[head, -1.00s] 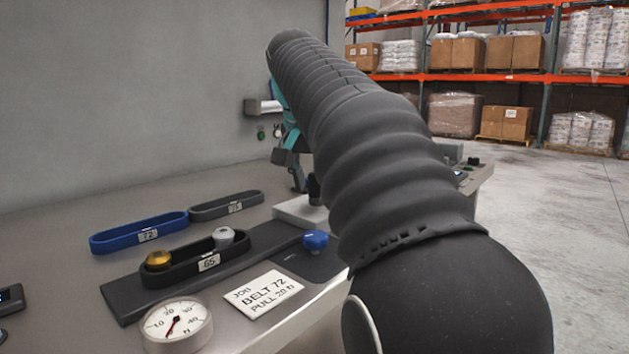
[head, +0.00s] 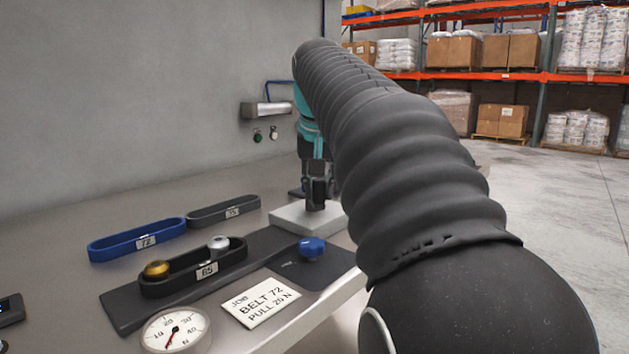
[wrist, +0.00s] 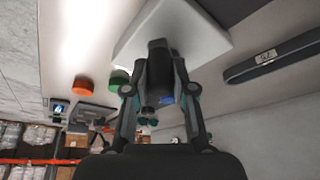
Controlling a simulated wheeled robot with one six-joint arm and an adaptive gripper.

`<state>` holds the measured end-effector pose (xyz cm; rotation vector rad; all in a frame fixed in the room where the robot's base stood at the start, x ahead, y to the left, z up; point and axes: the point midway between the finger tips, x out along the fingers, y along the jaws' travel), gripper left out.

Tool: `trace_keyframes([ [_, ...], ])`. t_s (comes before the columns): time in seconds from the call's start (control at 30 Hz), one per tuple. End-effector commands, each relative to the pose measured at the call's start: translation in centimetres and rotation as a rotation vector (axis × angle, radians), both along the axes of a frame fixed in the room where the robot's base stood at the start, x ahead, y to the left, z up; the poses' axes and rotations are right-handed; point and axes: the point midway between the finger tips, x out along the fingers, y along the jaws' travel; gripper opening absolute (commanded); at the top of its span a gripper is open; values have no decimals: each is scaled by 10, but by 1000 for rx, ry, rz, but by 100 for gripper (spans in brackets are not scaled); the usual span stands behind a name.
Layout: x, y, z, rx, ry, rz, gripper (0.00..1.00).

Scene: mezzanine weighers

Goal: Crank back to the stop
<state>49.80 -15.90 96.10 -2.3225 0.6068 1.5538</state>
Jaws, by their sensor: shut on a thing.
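My gripper (head: 316,184) points down over a pale block (head: 290,216) on the bench and is shut on a dark upright handle (head: 316,200) that rises from the block. In the wrist view the fingers (wrist: 160,96) close around the dark handle (wrist: 157,58), with the pale block (wrist: 205,45) beyond it. A small blue patch shows between the fingers; I cannot tell what it belongs to. My arm hides part of the bench behind. I cannot tell the crank's stop from these frames.
A blue knob (head: 312,247) sits in front of the block. A black belt marked 65 (head: 208,270) loops a gold and a silver pulley. The blue belt (head: 137,241), grey belt (head: 223,211), dial gauge (head: 176,330) and job card (head: 261,303) lie on the bench.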

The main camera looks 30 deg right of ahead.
Motion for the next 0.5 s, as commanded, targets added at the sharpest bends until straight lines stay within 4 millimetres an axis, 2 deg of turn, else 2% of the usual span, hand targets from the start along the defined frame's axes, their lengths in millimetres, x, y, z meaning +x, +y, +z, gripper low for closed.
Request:
trace_keyframes([
  [0.43,0,-2,0,-1,-2,40,0],
  [0.47,0,-2,0,-1,-2,40,32],
  [0.5,0,-2,0,-1,-2,40,42],
])
